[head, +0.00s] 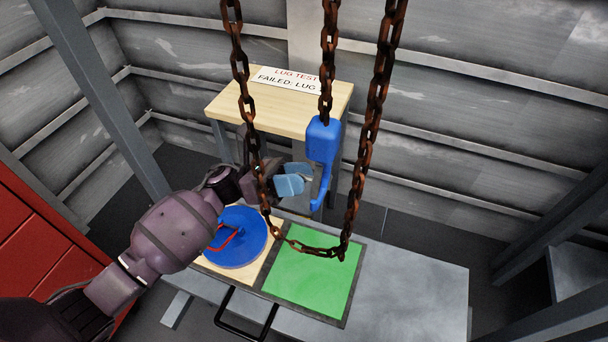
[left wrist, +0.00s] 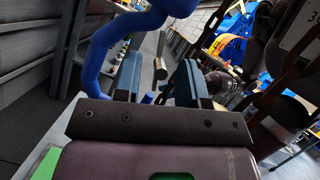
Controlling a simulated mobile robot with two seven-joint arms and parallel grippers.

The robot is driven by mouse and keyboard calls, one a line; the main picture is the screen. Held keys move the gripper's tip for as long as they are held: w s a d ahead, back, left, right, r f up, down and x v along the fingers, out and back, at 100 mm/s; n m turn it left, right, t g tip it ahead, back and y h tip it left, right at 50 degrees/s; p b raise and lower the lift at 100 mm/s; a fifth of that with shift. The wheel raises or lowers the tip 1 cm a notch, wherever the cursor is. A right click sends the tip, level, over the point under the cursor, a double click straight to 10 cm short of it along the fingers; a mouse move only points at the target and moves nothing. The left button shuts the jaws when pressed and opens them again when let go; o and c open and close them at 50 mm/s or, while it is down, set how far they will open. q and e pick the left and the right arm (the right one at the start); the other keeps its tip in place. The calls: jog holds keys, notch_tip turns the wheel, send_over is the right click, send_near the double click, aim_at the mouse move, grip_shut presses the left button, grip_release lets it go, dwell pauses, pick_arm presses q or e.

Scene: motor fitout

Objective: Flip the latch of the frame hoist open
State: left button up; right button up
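The frame hoist's blue hook block (head: 323,141) hangs from a rusty chain, and its curved hook (head: 322,188) opens to the left. In the left wrist view the blue hook (left wrist: 98,58) is at the upper left, outside the fingers. My left gripper (head: 292,178) is just left of the hook, its pale blue fingers apart. The left wrist view shows the two fingers (left wrist: 158,88) with a gap. A small dark piece with a tan end shows in that gap; I cannot tell whether it is the latch. The latch is not clear in the head view. My right gripper is not in view.
A wooden-topped stand (head: 232,107) with a sign is behind.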

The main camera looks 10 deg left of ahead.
pick_arm(q)
jog(key=shift+x, duration=0.85)
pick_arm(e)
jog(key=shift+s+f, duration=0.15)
pick_arm(q)
grip_shut()
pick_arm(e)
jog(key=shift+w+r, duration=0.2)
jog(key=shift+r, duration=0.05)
